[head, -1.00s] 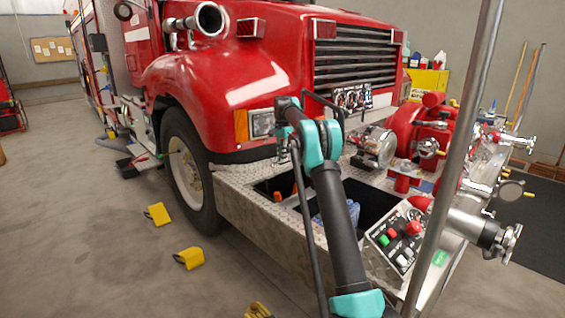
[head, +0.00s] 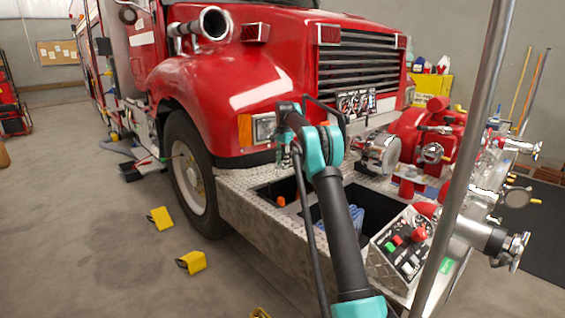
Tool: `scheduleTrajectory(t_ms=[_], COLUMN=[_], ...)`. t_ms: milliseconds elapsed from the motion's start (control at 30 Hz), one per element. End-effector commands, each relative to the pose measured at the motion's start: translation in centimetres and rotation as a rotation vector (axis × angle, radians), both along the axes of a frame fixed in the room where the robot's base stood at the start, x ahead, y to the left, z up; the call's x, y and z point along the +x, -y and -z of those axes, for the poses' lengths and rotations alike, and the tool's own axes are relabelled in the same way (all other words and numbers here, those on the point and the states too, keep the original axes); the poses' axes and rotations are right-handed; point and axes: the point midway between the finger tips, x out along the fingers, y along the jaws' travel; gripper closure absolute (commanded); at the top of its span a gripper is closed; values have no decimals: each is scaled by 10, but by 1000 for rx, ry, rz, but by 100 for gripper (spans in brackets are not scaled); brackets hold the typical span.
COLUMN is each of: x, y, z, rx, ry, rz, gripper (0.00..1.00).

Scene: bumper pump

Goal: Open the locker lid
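The front bumper (head: 245,212) of the red truck has two dark open compartments in its tread-plate top. The left locker compartment (head: 268,191) holds a small orange thing (head: 281,201). The right locker compartment (head: 378,207) holds blue, clear bottle-like things (head: 350,220), partly behind my arm. I cannot make out a separate locker lid; my arm covers part of this area. My gripper (head: 283,158) hangs above the back of the left compartment, in front of the headlight. It is small and partly hidden by my wrist, so its fingers are unclear. I see nothing held in it.
A control panel (head: 399,246) with coloured buttons sits right of the compartments. A red pump (head: 410,140) with metal fittings stands behind it. A steel pole (head: 464,165) rises in front at right. Yellow wheel chocks (head: 192,262) lie on the floor at left, where there is free room.

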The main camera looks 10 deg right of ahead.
Motion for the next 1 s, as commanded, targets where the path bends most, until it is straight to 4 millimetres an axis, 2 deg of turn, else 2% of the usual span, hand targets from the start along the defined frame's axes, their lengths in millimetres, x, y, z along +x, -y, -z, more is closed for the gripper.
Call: scheduleTrajectory(t_ms=[200,333,733,1000], x=[0,-1,-4,-4], y=[2,3,4,4], z=[-3,-13,-86,-111], rx=[-2,-2,-1,-1], ry=[-1,-1,-2,-1], rz=[2,2,1,0], gripper=[68,68,68,68])
